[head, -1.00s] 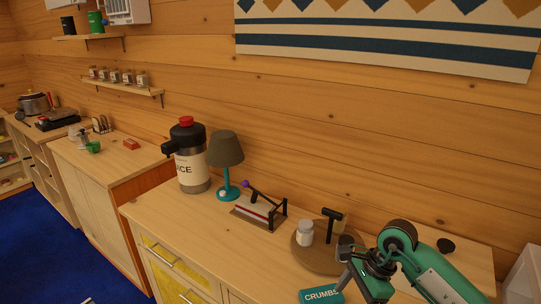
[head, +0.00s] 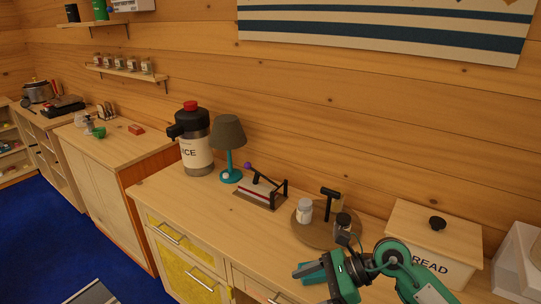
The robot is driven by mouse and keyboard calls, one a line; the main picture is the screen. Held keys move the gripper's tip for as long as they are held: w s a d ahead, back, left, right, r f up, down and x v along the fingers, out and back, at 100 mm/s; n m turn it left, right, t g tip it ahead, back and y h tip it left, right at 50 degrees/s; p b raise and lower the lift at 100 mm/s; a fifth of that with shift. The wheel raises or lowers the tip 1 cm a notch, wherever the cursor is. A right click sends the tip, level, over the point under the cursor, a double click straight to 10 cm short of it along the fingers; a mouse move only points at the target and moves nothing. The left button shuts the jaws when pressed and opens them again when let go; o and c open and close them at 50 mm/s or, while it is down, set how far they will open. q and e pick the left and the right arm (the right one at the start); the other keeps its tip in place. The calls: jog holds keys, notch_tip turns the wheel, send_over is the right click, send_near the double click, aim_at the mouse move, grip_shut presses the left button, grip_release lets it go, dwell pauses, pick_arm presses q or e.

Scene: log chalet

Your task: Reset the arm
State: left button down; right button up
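My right arm comes in from the lower right, green and black. My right gripper (head: 300,271) points left over the front part of the wooden counter (head: 230,220). Whether its fingers are apart is too small to tell. A teal crumbs container (head: 314,273) lies right by the fingers, partly hidden by them. I cannot tell whether they touch it. My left gripper is not in view.
A round wooden board (head: 312,233) with a white jar (head: 304,211) and a dark-topped jar (head: 342,223) stands behind the gripper. A bread box (head: 420,232) is behind the arm. A slicer-like device (head: 262,194), lamp (head: 229,150) and juice dispenser (head: 195,150) stand further left.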

jog(key=a+r+m+t+y, duration=0.4)
jog(key=r+m+t+y, duration=0.1)
jog(key=r+m+y, duration=0.35)
jog(key=w+d+r+m+t+h, duration=0.25)
jog(key=d+r+m+t, duration=0.2)
jog(key=m+t, duration=0.7)
jog(key=s+d+f+m+h, duration=0.1)
jog(key=d+f+m+h, duration=0.7)
jog(key=m, duration=0.4)
jog(key=d+f+m+h, duration=0.55)
jog(key=m+h, duration=0.45)
jog(key=m, duration=0.2)
jog(key=s+d+f+m+g, duration=0.1)
jog(key=s+f+m+g, duration=0.4)
jog(key=s+f, duration=0.5)
jog(key=s+f+m+g, duration=0.3)
jog(key=s+f+g, duration=0.45)
jog(key=s, duration=0.45)
notch_tip(320, 180, down, 32)
jog(key=s+r+g, duration=0.1)
jog(key=g, duration=0.1)
jog(key=s+d+f, duration=0.1)
jog(key=s+f, duration=0.8)
jog(key=s+d+f, duration=0.2)
jog(key=s+f, duration=0.7)
jog(key=shift+s+d+f+g, duration=0.15)
jog(key=shift+s+d+g, duration=0.15)
jog(key=shift+g, duration=0.1)
